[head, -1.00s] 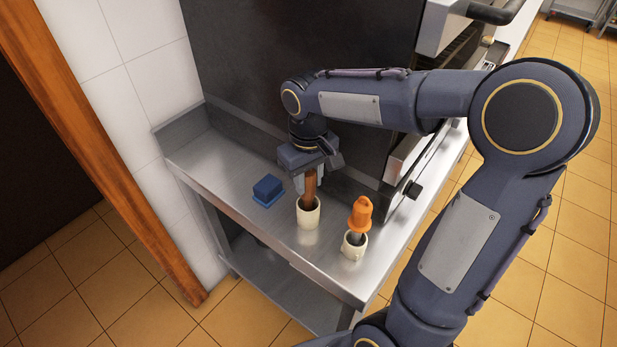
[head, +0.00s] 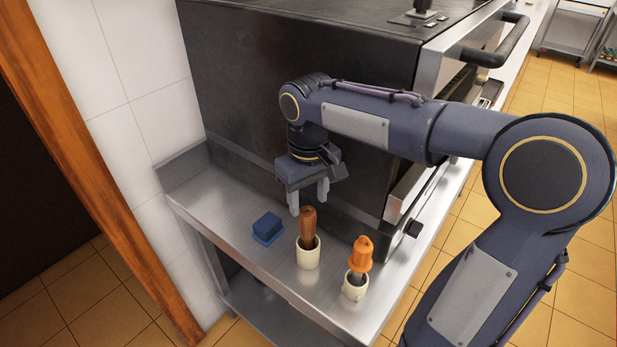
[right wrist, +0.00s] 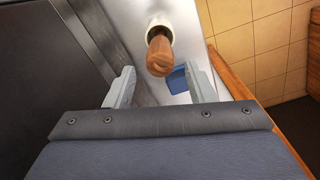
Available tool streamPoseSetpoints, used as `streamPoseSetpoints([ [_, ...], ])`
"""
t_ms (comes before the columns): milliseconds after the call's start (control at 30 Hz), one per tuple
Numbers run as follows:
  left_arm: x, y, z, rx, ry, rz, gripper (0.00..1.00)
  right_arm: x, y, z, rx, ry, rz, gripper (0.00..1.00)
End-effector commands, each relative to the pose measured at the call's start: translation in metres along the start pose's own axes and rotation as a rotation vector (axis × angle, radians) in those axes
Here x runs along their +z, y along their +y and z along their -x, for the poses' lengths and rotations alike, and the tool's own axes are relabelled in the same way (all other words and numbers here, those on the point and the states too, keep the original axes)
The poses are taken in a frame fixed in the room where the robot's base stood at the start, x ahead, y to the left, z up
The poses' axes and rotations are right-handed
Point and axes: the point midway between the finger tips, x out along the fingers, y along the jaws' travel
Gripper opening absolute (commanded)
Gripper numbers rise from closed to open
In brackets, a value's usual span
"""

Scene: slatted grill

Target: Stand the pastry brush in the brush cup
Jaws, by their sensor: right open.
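The pastry brush, seen as a brown wooden handle (head: 308,224), stands close to upright in a cream brush cup (head: 308,256) on the steel table. Its lower end is hidden inside the cup. My right gripper (head: 308,198) is open and empty, just above and behind the handle top. In the right wrist view the handle (right wrist: 159,55) and cup (right wrist: 152,22) show beyond the two spread fingers (right wrist: 160,88), with nothing between the fingertips. My left gripper is not in view.
A second cream cup (head: 354,289) holds an orange-handled tool (head: 362,252) to the right. A blue block (head: 267,226) lies to the left. The dark grill body (head: 300,60) rises behind the steel table (head: 215,195). The table's front edge is close to the cups.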

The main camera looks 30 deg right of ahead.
Motion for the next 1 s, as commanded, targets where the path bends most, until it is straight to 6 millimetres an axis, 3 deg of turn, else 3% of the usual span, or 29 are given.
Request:
streamPoseSetpoints([
  [200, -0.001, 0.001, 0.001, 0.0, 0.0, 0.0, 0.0, -0.001, 0.0, 0.041, 0.0, 0.003, 0.0, 0.5],
  [467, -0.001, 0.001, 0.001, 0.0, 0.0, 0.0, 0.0, 0.011, 0.001, 0.056, -0.014, 0.021, -0.005, 0.5],
  [633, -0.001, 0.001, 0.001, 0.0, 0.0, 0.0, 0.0, 0.056, -0.004, 0.042, -0.093, 0.124, -0.033, 0.5],
  [800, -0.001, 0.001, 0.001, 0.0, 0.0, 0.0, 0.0, 0.112, -0.021, 0.011, -0.206, 0.274, -0.097, 0.5],
  [1000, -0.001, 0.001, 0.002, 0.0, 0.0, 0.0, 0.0, 0.151, -0.043, -0.025, -0.307, 0.422, -0.18, 0.5],
])
